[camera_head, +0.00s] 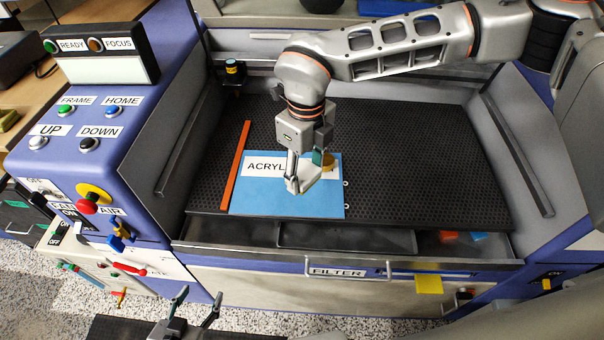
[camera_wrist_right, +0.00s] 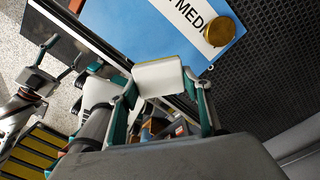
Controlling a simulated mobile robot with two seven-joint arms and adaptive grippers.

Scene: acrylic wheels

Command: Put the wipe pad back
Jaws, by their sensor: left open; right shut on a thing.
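The white wipe pad (camera_wrist_right: 158,77) is between the fingers of my right gripper (camera_wrist_right: 163,92), which is shut on it. In the head view, the pad (camera_head: 301,184) hangs under my right gripper (camera_head: 305,166), over the blue acrylic sheet (camera_head: 248,200). Whether the pad touches the sheet is hard to tell. A white label and a round brass piece (camera_wrist_right: 220,32) lie on the sheet; my gripper partly hides both in the head view. My left gripper (camera_head: 185,318) is open and empty, low in front of the machine. No place for the pad is clearly visible.
The sheet lies on the black perforated bed (camera_head: 420,160). An orange strip (camera_head: 236,165) lies along its left side. The machine's front wall with the filter handle (camera_head: 345,272) stands before the bed. The control panel (camera_head: 88,145) is at left. The bed's right part is clear.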

